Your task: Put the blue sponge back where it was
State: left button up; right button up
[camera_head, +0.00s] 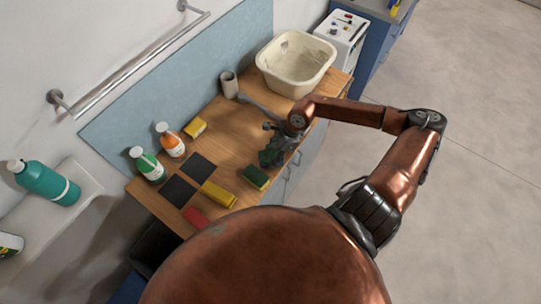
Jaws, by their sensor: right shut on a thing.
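My right gripper (271,146) reaches in from the right, over the wooden counter's front part. It is shut on a small dark bluish thing, likely the blue sponge, which the fingers mostly hide. No other blue sponge shows. A dark green sponge (255,177) lies on the counter just in front of the gripper. Two dark square mats (198,165) (178,190) lie bare to the left. My left gripper is not in view.
On the counter (225,140) are yellow sponges (195,127) (218,195), a red sponge (195,217), a green-labelled bottle (147,165), an orange-labelled bottle (170,142), a grey cup (229,83) and a cream tub (295,65).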

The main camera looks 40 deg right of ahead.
jog(key=shift+f, duration=0.3)
jog(key=o, duration=1.1)
jog(key=shift+r, duration=0.1)
jog(key=v, duration=1)
jog(key=shift+s+d+r, duration=0.1)
jog(key=shift+d+r, duration=0.1)
jog(key=shift+r, duration=0.1)
jog(key=shift+d+r, duration=0.15)
jog(key=shift+r, duration=0.45)
jog(key=shift+s, duration=0.15)
